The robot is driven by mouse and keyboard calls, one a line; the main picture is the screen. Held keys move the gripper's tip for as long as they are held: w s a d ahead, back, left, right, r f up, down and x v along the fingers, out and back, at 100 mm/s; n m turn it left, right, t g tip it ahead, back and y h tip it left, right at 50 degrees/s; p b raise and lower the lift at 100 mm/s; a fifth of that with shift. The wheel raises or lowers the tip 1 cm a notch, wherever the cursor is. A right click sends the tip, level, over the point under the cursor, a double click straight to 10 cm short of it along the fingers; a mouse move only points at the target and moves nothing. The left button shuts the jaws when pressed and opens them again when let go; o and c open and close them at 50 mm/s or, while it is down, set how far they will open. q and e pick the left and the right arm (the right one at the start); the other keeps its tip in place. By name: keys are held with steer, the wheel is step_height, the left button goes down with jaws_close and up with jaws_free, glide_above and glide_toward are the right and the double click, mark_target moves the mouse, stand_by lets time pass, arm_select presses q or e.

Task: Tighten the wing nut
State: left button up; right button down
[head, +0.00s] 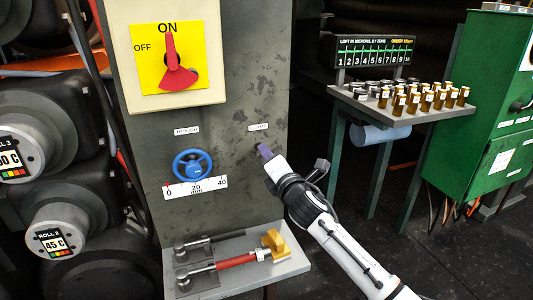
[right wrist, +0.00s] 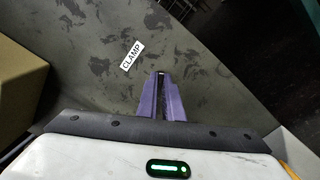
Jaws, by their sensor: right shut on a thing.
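My right gripper (head: 265,151) reaches up to the grey panel (head: 262,85), just below a small white label (head: 258,127). In the right wrist view the label (right wrist: 133,56) reads CLAMP, and the purple fingers of the gripper (right wrist: 161,78) point at the panel beside it. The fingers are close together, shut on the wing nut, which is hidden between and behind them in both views. I cannot see how the nut is turned. My left gripper is not in view.
A blue handwheel (head: 193,165) over a 0 to 40 scale (head: 195,187) is left of the gripper. A red switch (head: 176,70) points to ON above. A shelf (head: 240,275) below holds a red-handled tool (head: 237,261). A table (head: 425,107) with several brown bottles stands right.

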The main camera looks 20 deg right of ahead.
arm_select(q)
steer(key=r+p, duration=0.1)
steer(key=p, duration=0.1)
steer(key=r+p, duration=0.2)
steer(key=p, duration=0.1)
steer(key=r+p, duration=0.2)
steer(key=p, duration=0.1)
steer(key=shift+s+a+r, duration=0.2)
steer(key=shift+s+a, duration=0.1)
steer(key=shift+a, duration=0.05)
arm_select(e)
steer(key=n, duration=1.6)
steer(key=a+n, duration=0.1)
steer(key=n, duration=0.8)
steer(key=shift+f, duration=0.2)
stand_by(0.7)
stand_by(0.6)
